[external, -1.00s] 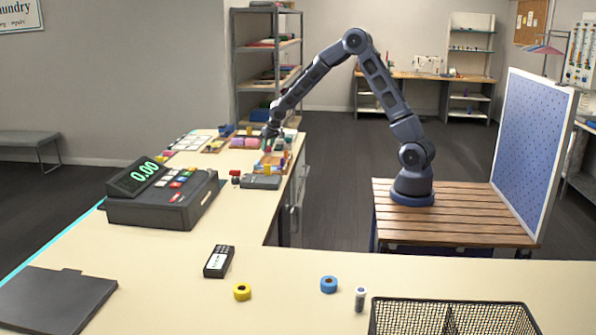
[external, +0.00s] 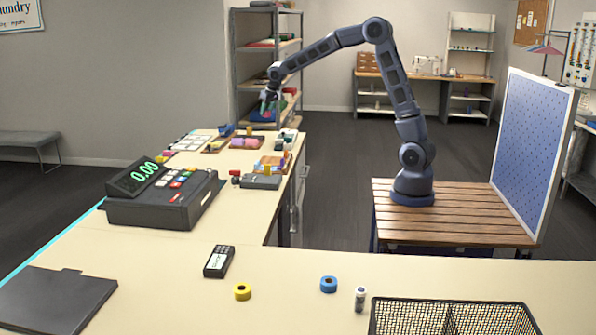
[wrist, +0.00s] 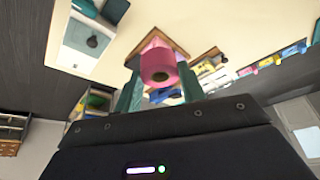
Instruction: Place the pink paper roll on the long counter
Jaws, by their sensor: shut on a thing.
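The pink paper roll (wrist: 158,62) sits between the two green fingers of my gripper (wrist: 160,84) in the wrist view, its open core showing. My gripper is shut on it. In the external view my gripper (external: 268,103) holds the small pink roll (external: 267,114) in the air above the far end of the long counter (external: 180,258), a beige top that runs towards the camera and turns right. The roll is tiny there and partly hidden by the fingers.
A cash register (external: 165,195), a grey box (external: 261,181) and an orange-and-blue tray (external: 272,164) stand on the counter. Several small items crowd its far end. Bare top lies between.

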